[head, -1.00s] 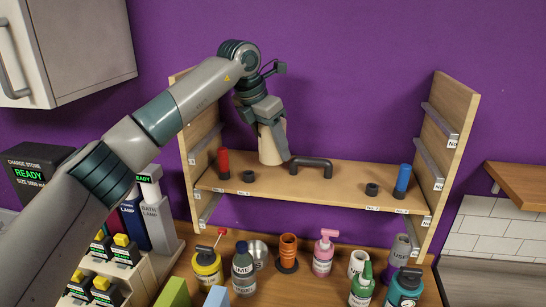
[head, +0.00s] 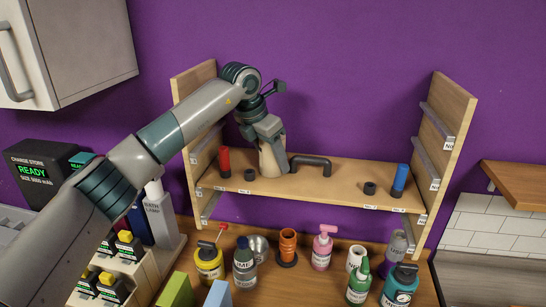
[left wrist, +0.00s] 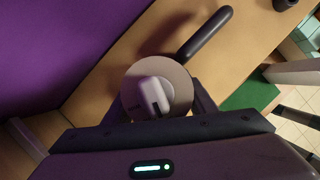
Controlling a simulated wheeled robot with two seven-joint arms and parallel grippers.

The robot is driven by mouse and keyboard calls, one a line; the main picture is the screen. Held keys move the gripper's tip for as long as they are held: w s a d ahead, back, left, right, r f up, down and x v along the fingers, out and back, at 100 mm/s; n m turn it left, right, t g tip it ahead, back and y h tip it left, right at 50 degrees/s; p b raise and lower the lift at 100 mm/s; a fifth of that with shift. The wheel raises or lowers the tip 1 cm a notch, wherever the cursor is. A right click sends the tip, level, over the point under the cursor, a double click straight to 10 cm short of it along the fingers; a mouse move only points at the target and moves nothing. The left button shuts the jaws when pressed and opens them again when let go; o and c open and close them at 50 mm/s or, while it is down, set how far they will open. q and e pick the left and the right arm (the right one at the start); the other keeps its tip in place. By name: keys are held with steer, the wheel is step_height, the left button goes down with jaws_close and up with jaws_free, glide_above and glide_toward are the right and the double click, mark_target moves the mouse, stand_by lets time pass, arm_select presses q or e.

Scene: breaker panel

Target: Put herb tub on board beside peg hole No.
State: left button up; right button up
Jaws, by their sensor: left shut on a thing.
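The herb tub (head: 268,162), a cream cylinder, is held upright by my left gripper (head: 270,145) at the wooden board (head: 330,187). Its base appears at or very near the board's surface; contact is not certain. It is between a dark peg-hole ring (head: 249,175) on the left and a black handle (head: 311,161) on the right. In the left wrist view, the round top of the tub (left wrist: 178,88) sits between the fingers, and the black handle (left wrist: 205,35) is close by. The front-edge labels are too small to read. My right gripper is out of view.
A red peg (head: 223,162) stands left of the ring. A second ring (head: 369,188) and a blue peg (head: 400,180) are at the board's right. Wooden side panels (head: 445,140) bound the board. Several bottles and a pink pump bottle (head: 322,252) stand on the counter below.

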arm_select(q)
steer(key=o, duration=1.2)
steer(key=shift+f, duration=0.1)
steer(key=shift+r, duration=0.2)
steer(key=shift+a+r, duration=0.1)
steer(key=shift+r, duration=0.05)
steer(key=shift+b+v, duration=2.7)
steer(key=shift+v, duration=3.1)
steer(key=shift+s, duration=0.1)
